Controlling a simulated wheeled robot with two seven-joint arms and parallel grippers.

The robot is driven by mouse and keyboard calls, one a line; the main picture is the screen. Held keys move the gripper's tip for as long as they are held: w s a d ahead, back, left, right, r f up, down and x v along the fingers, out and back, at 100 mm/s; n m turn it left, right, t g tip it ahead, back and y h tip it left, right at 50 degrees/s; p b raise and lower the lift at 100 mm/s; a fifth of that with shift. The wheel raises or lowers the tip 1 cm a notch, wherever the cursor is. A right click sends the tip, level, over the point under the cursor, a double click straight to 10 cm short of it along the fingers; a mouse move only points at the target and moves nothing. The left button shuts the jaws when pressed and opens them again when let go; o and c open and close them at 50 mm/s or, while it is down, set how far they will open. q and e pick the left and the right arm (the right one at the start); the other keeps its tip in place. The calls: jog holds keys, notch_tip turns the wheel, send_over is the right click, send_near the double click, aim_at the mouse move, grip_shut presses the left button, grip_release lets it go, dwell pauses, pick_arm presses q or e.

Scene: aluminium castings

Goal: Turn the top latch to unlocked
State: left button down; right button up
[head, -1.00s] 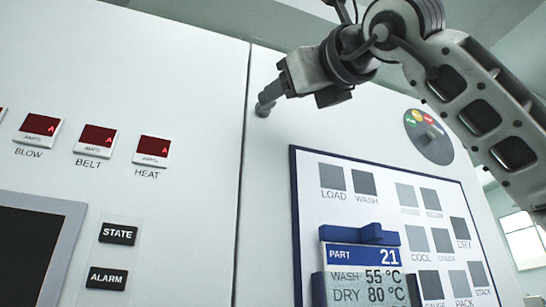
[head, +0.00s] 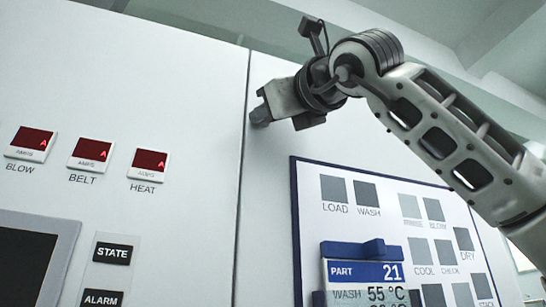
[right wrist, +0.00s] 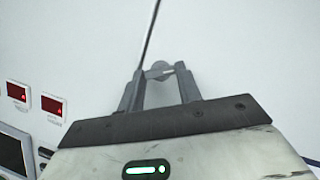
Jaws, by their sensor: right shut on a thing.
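The top latch (head: 258,121) is a small grey round knob on the white cabinet front, beside the vertical door seam. In the head view my right gripper (head: 262,114) covers most of it. In the right wrist view the latch (right wrist: 160,67) shows as a grey disc between the tips of the two fingers, with a short pale bar on it. My right gripper (right wrist: 160,74) is shut on the latch. I cannot read any locked or unlocked mark. My left gripper is not in view.
A blue-framed panel (head: 292,190) with grey squares and a blue PART 21 card holder (head: 350,250) is below right of the latch. Red-windowed BLOW, BELT and HEAT units (head: 148,163) and a dark screen (head: 22,262) are at left. The cabinet face around the latch is clear.

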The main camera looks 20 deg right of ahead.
pick_arm(q)
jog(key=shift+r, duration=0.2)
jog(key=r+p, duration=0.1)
jog(key=p, duration=0.2)
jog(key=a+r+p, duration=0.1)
jog(key=p, duration=0.2)
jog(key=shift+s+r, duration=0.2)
pick_arm(e)
jog(key=n+g, duration=0.1)
jog(key=n, duration=0.3)
jog(key=n+g+y, duration=0.1)
jog(key=n+g, duration=0.1)
jog(key=n, duration=0.3)
jog(key=n+g+y, duration=0.1)
jog(key=n, duration=0.3)
jog(key=shift+d+r+n+g, duration=0.2)
jog(key=shift+r+n+g, duration=0.1)
jog(key=shift+r+g, duration=0.1)
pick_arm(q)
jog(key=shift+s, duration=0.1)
pick_arm(e)
jog(key=o, duration=1)
